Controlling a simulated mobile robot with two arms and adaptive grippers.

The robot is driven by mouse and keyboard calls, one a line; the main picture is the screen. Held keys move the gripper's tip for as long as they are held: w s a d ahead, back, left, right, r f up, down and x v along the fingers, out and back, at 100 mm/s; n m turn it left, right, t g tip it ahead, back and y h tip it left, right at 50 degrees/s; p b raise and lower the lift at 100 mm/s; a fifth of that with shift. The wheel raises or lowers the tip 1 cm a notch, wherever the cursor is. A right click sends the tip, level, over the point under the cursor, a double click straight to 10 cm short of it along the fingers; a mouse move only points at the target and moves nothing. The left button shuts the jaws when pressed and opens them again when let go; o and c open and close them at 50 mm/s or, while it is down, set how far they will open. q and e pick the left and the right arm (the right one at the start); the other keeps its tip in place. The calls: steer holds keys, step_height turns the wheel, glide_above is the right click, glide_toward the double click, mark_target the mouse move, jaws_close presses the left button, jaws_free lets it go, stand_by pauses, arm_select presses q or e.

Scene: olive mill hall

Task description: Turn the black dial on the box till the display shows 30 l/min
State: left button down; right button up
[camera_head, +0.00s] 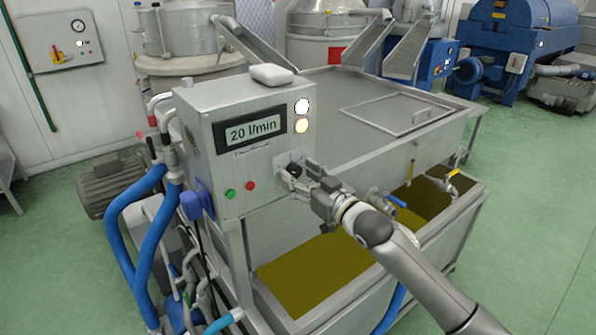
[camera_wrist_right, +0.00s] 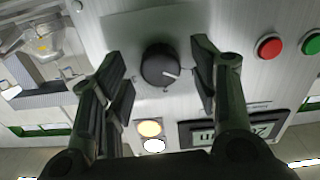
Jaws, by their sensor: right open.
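The metal box (camera_head: 203,140) stands at the middle left in the head view. Its display (camera_head: 252,129) reads 20 l/min. The black dial (camera_head: 293,170) sits low on the box's front face, partly hidden by my right gripper (camera_head: 299,173). In the right wrist view the dial (camera_wrist_right: 160,65) lies between the two open fingers, with a gap on each side and a white mark pointing right. The right gripper (camera_wrist_right: 160,80) is open and holds nothing. The display (camera_wrist_right: 235,130) shows upside down there, partly covered by a finger. My left gripper is not in view.
A green button (camera_head: 230,194) and a red button (camera_head: 250,186) sit left of the dial. Two round lamps (camera_head: 301,106) are above it.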

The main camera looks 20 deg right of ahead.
steer(key=shift+w+a, duration=0.25)
steer(key=shift+w, duration=0.4)
steer(key=c, duration=1)
steer(key=shift+c, duration=0.3)
